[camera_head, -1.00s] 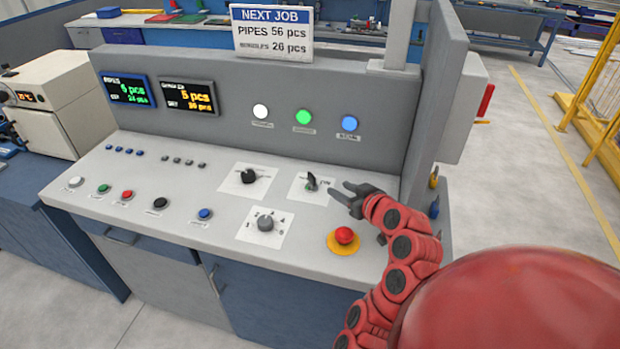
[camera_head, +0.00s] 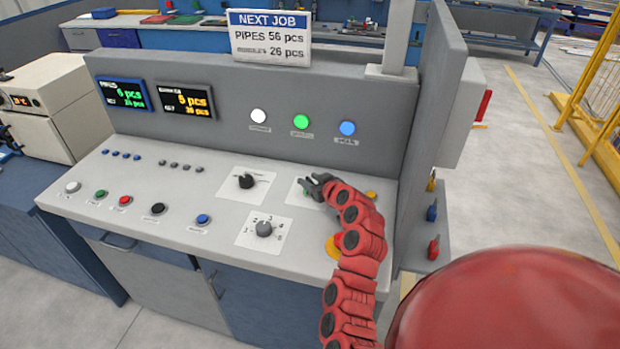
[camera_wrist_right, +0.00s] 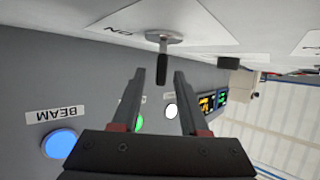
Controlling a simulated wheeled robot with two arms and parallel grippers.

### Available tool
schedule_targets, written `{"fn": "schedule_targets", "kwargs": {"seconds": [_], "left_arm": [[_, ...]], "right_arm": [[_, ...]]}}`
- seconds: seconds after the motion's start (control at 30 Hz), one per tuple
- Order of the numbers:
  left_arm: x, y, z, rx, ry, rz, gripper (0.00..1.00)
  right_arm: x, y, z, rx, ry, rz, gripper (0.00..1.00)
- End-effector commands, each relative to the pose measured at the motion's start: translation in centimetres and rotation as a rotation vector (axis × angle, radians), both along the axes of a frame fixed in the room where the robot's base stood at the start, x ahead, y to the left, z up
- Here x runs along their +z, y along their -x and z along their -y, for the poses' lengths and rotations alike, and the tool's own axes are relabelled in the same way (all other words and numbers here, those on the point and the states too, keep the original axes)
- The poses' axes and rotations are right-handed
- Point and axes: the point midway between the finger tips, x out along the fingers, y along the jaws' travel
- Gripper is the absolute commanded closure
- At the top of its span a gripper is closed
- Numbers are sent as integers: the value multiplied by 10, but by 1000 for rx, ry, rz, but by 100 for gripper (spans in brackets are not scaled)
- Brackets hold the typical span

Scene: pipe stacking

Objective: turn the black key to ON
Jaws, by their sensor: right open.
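The black key (camera_wrist_right: 162,70) stands out from a silver collar (camera_wrist_right: 164,37) on a white plate (camera_wrist_right: 125,18) marked ON, seen upside down in the right wrist view. My right gripper (camera_wrist_right: 160,76) is open, with one finger on either side of the key's end in that view. I cannot tell if either finger touches it. In the head view my right gripper (camera_head: 311,184) is over the key's plate (camera_head: 295,193) and hides most of the key. My left gripper is not in view.
A black selector knob (camera_head: 247,181) and a grey numbered dial (camera_head: 264,228) sit left of the gripper. My right arm partly covers a yellow-ringed button (camera_head: 332,246). White, green and blue lamps (camera_head: 348,128) are on the upright panel behind. A side wall (camera_head: 425,120) rises at the right.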

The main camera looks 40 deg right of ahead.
Motion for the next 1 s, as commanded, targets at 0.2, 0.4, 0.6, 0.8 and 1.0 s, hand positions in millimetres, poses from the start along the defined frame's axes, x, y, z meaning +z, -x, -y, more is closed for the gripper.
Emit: {"fn": "schedule_targets", "kwargs": {"seconds": [0.2, 0.4, 0.6, 0.8, 1.0], "left_arm": [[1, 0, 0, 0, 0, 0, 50], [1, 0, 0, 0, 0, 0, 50], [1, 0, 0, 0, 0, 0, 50], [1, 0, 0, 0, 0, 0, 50], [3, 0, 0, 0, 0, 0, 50]], "right_arm": [[-1, -3, 0, -1, 0, 0, 56], [-2, -3, 0, -1, -1, 0, 67], [-2, -3, 0, -1, -1, 0, 100], [-2, -3, 0, -1, -1, 0, 100], [-1, -2, 0, -11, 0, 0, 100]]}}
